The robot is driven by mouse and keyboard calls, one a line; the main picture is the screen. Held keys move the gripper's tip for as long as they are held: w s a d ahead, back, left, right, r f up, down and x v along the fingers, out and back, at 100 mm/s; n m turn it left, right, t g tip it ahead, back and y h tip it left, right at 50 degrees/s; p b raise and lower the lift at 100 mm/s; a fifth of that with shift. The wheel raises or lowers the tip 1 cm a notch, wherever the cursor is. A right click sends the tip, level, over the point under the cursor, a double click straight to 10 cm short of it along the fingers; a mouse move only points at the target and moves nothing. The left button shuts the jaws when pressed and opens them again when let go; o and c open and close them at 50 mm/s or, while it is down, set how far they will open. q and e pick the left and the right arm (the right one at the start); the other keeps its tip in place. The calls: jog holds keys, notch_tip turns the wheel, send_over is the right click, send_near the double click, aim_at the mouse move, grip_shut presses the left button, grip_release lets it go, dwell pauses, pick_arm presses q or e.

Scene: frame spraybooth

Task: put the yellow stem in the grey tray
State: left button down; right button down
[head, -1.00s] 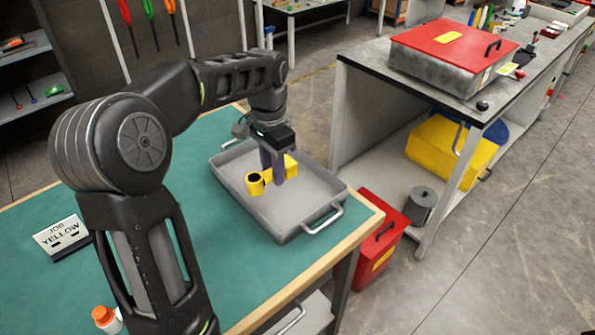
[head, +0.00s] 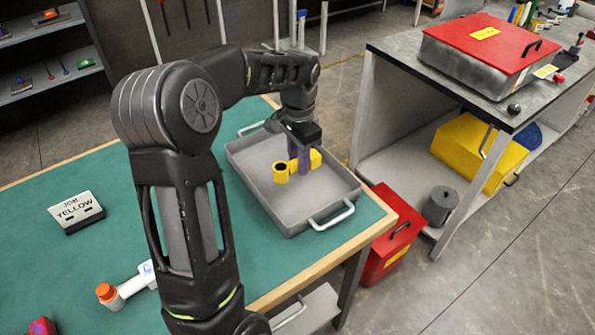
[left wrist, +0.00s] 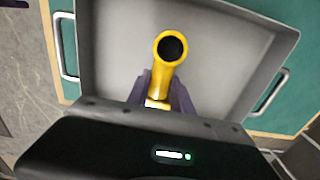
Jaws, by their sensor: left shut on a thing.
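The yellow stem (head: 281,172) is a short yellow tube with an open round end and a block-like end. My left gripper (head: 298,168) is shut on it, with its purple fingers on either side. The stem is inside the outline of the grey tray (head: 335,196); I cannot tell whether it touches the floor. In the left wrist view, the stem's open ring (left wrist: 171,48) points toward the camera, between the fingers (left wrist: 160,95), over the tray floor (left wrist: 215,50). My right gripper is not in view.
The tray stands on a green-topped table (head: 120,190) with a wooden edge. A sign reading JOB YELLOW (head: 76,212) and an orange-capped bottle (head: 110,296) are on the left. A metal bench (head: 385,150) with a red-lidded box (head: 480,50) stands to the right.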

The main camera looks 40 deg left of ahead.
aim_at(299, 182)
pick_arm(q)
jog(key=shift+f, duration=0.3)
jog(key=shift+f, duration=1.85)
jog(key=shift+f, duration=0.1)
jog(key=shift+f, duration=0.15)
jog(key=c, duration=1.1)
grip_release()
notch_tip(299, 182, up, 12)
jog(key=shift+r, duration=0.25)
